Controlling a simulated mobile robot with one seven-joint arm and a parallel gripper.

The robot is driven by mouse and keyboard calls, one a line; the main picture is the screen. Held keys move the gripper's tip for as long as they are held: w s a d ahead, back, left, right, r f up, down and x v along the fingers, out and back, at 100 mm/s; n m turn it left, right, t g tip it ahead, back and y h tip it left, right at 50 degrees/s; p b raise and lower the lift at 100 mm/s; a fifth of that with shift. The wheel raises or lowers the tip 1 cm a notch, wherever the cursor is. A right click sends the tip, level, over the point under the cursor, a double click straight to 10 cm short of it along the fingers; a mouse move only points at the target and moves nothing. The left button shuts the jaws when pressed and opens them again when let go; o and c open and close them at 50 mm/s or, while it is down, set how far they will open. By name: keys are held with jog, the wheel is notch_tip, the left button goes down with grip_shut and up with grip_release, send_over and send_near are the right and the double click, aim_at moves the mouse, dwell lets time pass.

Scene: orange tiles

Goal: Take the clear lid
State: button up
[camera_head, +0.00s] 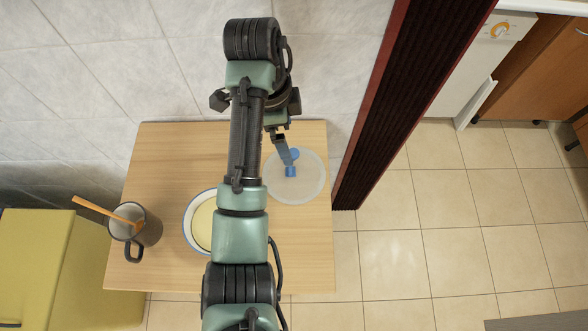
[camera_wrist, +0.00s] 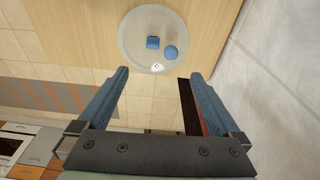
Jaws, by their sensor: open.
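The clear lid looks like a pale, see-through round disc (camera_head: 309,188) on the right side of the wooden table in the head view. In the wrist view the lid (camera_wrist: 133,38) lies at the top, beyond the fingertips. A blue square piece (camera_wrist: 153,42) and a blue round piece (camera_wrist: 170,52) show on or within its outline; I cannot tell if they belong to it. My gripper (camera_wrist: 159,73) is open, with nothing between its fingers. In the head view my gripper (camera_head: 284,152) is over the lid's back-left edge; the height gap is unclear.
A bowl with a blue rim (camera_head: 190,235) is partly hidden under my arm. A dark mug (camera_head: 150,233) holding an orange stick (camera_head: 97,206) stands at the table's left. A tiled wall is behind; a dark red-edged post (camera_head: 375,120) is close on the right.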

jog(key=b, duration=0.3)
send_near(296, 165)
jog(key=shift+s+d+f, duration=0.15)
jog(key=shift+f, duration=0.3)
jog(key=shift+d+f+b, duration=0.15)
jog(key=shift+f+b, duration=0.05)
jog(key=shift+f, duration=0.95)
jog(key=shift+d+f+b, duration=0.15)
jog(key=shift+f+b, duration=0.05)
jog(key=shift+f, duration=1)
jog(key=shift+c, duration=0.2)
grip_shut()
